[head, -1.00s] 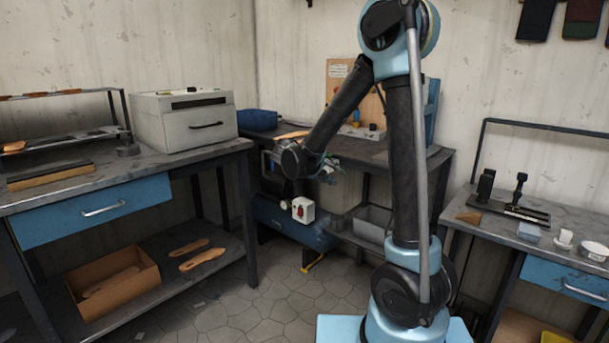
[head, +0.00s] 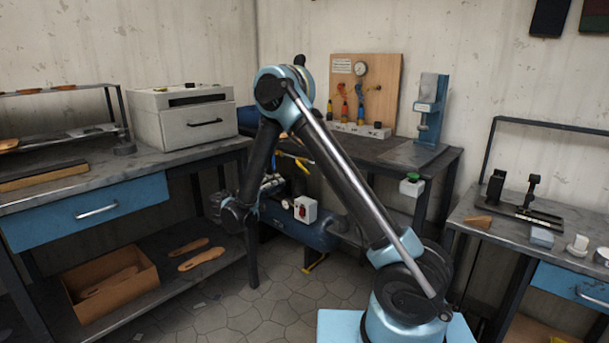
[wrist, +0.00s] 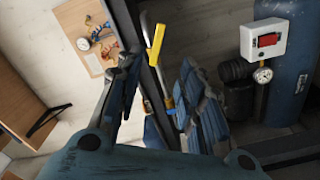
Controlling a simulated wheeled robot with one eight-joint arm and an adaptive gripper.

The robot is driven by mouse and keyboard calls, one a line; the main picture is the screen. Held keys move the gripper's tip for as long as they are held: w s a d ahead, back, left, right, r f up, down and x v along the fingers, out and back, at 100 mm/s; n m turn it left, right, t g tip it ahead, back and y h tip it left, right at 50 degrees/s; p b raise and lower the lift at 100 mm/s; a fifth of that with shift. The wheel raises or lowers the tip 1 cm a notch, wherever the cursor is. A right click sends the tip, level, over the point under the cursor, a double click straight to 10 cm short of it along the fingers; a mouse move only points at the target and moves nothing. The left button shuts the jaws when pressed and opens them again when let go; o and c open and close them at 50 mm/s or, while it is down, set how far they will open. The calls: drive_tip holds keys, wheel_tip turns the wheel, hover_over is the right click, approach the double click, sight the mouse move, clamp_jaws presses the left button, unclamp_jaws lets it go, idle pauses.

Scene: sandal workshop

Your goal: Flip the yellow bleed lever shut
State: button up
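A yellow lever (wrist: 155,42) shows in the wrist view as a slim bar, tilted slightly, ahead of my gripper and between the lines of its fingers. In the head view a yellow handle (head: 303,165) shows by the front edge of the back bench, above the blue tank; it looks like the same lever. My gripper (wrist: 159,72) is open, with nothing held between its fingers. I cannot tell any contact with the lever. In the head view my gripper (head: 270,187) is low, left of the tank's white switch box, and partly merges with the dark background.
The blue tank (head: 318,236) carries a white box (head: 306,209) with a red switch. Another yellow piece (head: 315,263) is under the tank near the floor. The back bench (head: 395,151) holds a gauge board (head: 385,85). The left bench (head: 70,189) stands close to my wrist.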

sight(305, 171)
drive_tip(key=x, duration=1.7)
drive_tip(key=shift+w+d, duration=0.15)
drive_tip(key=shift+d, duration=0.2)
clamp_jaws()
